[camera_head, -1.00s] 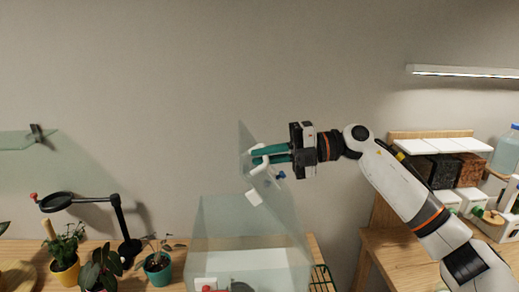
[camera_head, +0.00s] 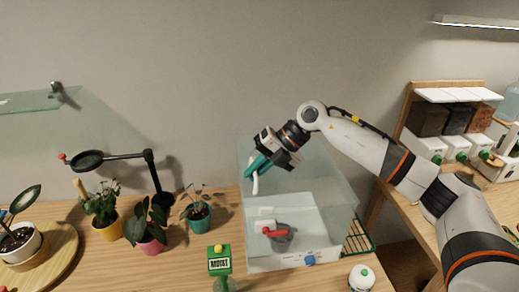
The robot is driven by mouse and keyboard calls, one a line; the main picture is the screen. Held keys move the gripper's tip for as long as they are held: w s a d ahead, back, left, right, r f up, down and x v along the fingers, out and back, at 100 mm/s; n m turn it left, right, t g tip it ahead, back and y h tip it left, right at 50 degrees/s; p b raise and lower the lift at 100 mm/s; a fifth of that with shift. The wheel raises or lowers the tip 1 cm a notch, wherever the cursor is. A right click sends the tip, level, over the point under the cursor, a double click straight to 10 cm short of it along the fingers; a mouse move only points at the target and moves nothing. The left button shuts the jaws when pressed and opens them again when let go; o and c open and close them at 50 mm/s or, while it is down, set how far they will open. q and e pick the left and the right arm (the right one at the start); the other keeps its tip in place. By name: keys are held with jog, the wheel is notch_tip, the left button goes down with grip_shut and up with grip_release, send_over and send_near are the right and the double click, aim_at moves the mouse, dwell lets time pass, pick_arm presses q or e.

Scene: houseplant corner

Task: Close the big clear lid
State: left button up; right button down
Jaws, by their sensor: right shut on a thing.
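The big clear lid (camera_head: 310,170) is a see-through panel at the clear box with a white base (camera_head: 300,260), centre of the head view. Its edges are faint, so I cannot tell whether it rests on the box all round. My right gripper (camera_head: 257,166), with teal fingers, is shut on the lid's white handle (camera_head: 255,184) at the box's left side. The fingers hide part of the handle. Inside the box are a grey pot (camera_head: 283,238) and a red-handled part (camera_head: 273,232). My left gripper is not in view.
Potted plants (camera_head: 150,228) and a magnifier on a black stand (camera_head: 90,160) stand left of the box. A green-yellow moisture meter (camera_head: 219,260) is at its front left, a white bottle (camera_head: 362,278) at its front right. A green rack (camera_head: 358,238) lies right of it.

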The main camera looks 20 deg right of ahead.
aim_at(253, 184)
jog(key=f, duration=0.1)
jog(key=a+f+h, duration=0.1)
jog(key=f, duration=0.1)
jog(key=shift+w, duration=0.1)
jog(key=shift+f+h, duration=0.3)
jog(key=shift+f, duration=0.15)
jog(key=shift+f+g, duration=0.1)
jog(key=shift+g, duration=0.2)
jog(key=c, duration=1.8)
grip_release()
jog(key=shift+s, duration=0.2)
jog(key=shift+c, duration=0.2)
jog(key=shift+d+r, duration=0.15)
jog(key=shift+r, duration=0.05)
jog(key=b+v, duration=0.4)
jog(key=v, duration=0.6)
jog(key=shift+d+r, duration=0.2)
jog(key=shift+r, duration=0.1)
jog(key=shift+s+d+r, duration=0.15)
jog(key=shift+d+r, duration=0.1)
jog(key=shift+r, duration=0.3)
